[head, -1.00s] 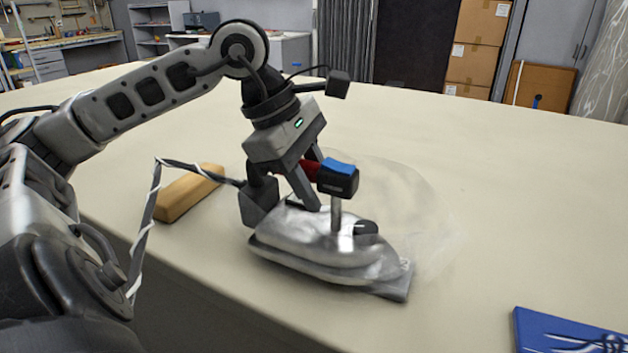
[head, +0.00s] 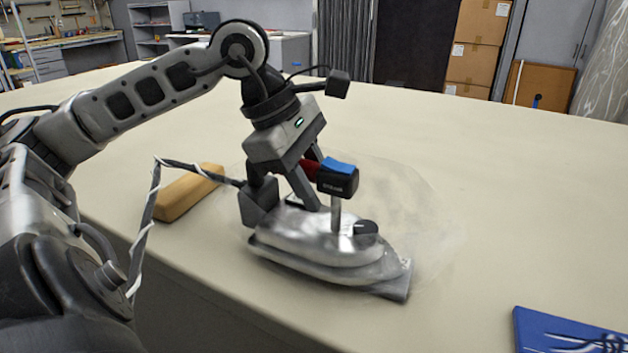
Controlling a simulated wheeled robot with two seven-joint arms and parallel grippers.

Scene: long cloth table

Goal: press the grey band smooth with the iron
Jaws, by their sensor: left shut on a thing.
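The silver iron (head: 315,243) with a dark handle and a blue-topped front end is in the middle of the head view. My left gripper (head: 312,185) is shut on the iron's handle, coming from above. The iron sits low over the grey band (head: 398,287), and only a short grey end of the band shows past the iron's right tip. The rest of the band is hidden under the iron. I cannot tell whether the soleplate touches the band. My right gripper is not in view.
A wooden block (head: 188,192) lies left of the iron, behind its cord. A blue object (head: 560,335) with dark markings lies at the lower right. A faint translucent round patch (head: 420,200) surrounds the iron. The cream table (head: 500,180) is clear behind and to the right.

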